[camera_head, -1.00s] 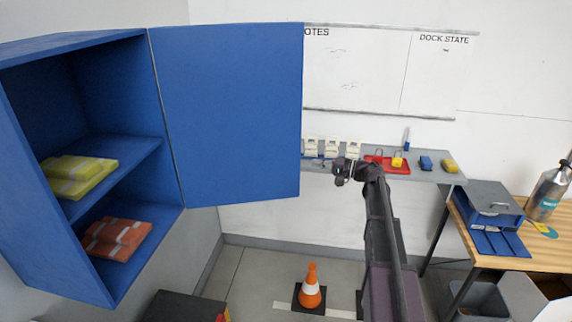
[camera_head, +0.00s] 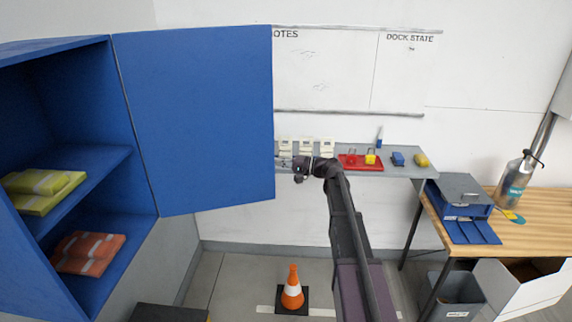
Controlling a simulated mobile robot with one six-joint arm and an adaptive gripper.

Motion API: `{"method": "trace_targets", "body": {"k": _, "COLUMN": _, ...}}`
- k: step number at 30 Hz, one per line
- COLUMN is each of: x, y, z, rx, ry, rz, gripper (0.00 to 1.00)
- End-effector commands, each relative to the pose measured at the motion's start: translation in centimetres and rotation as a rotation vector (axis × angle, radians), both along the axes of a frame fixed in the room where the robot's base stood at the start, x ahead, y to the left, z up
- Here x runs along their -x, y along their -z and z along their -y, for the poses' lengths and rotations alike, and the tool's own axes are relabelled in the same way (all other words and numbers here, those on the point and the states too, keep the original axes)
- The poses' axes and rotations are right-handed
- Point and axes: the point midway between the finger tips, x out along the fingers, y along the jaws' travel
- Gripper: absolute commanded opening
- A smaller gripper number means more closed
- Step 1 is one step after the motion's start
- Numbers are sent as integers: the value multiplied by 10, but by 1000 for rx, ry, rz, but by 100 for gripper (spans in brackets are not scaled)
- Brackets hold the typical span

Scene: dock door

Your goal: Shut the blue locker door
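The blue locker (camera_head: 142,228) stands at the left with its inside open to view. Its blue door (camera_head: 195,120) is swung wide open, hinged at the locker's right edge and reaching out to the right. Folded yellow (camera_head: 42,190) and orange (camera_head: 88,252) items lie on the locker's two levels. My gripper (camera_head: 290,165) is at the end of my dark arm, just right of the door's free edge, near its lower part. I cannot tell whether it touches the door. Its fingers are small and dark here, so their opening is unclear.
A grey shelf (camera_head: 402,172) with a red tray (camera_head: 361,163) and small blue and yellow items is along the back wall. An orange cone (camera_head: 292,288) stands on the floor below.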

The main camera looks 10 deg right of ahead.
Motion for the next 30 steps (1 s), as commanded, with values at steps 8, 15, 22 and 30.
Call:
{"method": "trace_targets", "body": {"k": 8, "x": -22, "y": 0, "z": -40, "rx": 0, "ry": -3, "rz": 0, "gripper": 0}}
{"method": "trace_targets", "body": {"k": 15, "x": 1, "y": 0, "z": -51, "rx": 0, "ry": -1, "rz": 0, "gripper": 0}}
{"method": "trace_targets", "body": {"k": 22, "x": 14, "y": 0, "z": -53, "rx": 0, "ry": -2, "rz": 0, "gripper": 0}}
{"method": "trace_targets", "body": {"k": 30, "x": 15, "y": 0, "z": -54, "rx": 0, "ry": -2, "rz": 0, "gripper": 0}}
